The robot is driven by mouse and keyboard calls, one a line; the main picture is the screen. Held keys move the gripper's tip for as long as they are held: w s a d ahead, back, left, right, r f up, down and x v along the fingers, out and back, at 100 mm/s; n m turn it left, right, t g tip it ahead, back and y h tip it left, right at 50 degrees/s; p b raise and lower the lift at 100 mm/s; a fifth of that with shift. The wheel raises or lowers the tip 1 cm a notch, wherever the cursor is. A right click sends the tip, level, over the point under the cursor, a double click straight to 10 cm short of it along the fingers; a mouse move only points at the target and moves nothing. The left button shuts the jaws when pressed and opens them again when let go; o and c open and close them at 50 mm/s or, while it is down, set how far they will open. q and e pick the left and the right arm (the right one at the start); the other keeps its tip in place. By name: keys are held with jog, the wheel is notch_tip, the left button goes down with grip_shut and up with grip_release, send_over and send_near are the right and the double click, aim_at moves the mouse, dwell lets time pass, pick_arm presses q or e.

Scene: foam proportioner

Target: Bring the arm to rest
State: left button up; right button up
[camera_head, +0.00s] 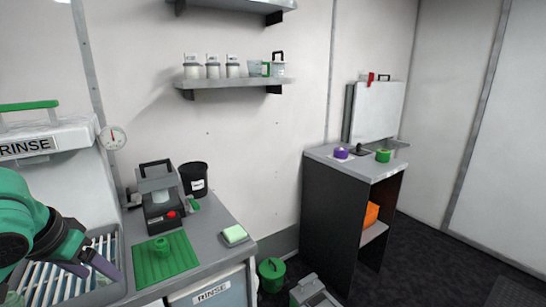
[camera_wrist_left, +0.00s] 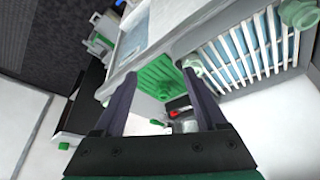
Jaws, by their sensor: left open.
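My left gripper (camera_head: 97,271) is at the lower left of the head view, on the end of my green arm, over the slatted grey rack (camera_head: 62,284). In the left wrist view its two dark fingers (camera_wrist_left: 158,74) are spread apart with nothing held between them. The green ribbed mat (camera_wrist_left: 155,82) shows beyond and between the fingers, and the slatted rack (camera_wrist_left: 245,50) is at the upper right. Whether the fingers touch the rack cannot be told. My right gripper is not in view.
The counter holds a green mat (camera_head: 165,259) with a green round part on it, a grey device (camera_head: 159,197) with a red button, a black cup (camera_head: 194,179) and a sponge (camera_head: 235,234). A white RINSE unit (camera_head: 60,150) stands behind my arm. Dark floor is open at right.

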pick_arm(q)
notch_tip(320, 180, down, 15)
jog(key=d+m, duration=0.1)
jog(key=d, duration=0.2)
jog(key=s+d+f+m+g, duration=0.1)
jog(key=s+d+f, duration=0.35)
jog(key=f, duration=0.25)
jog(key=s+d+f, duration=0.4)
jog(key=s+f, duration=0.2)
jog(key=f, duration=0.1)
notch_tip(320, 180, down, 14)
jog(key=w+r+g+p, duration=0.1)
jog(key=p, duration=0.1)
jog(key=s+a+f+g+p, duration=0.1)
jog(key=s+a+f+p, duration=0.2)
jog(key=s+f, duration=1.6)
jog(key=shift+s+m+g, duration=0.15)
jog(key=shift+m+g, duration=0.15)
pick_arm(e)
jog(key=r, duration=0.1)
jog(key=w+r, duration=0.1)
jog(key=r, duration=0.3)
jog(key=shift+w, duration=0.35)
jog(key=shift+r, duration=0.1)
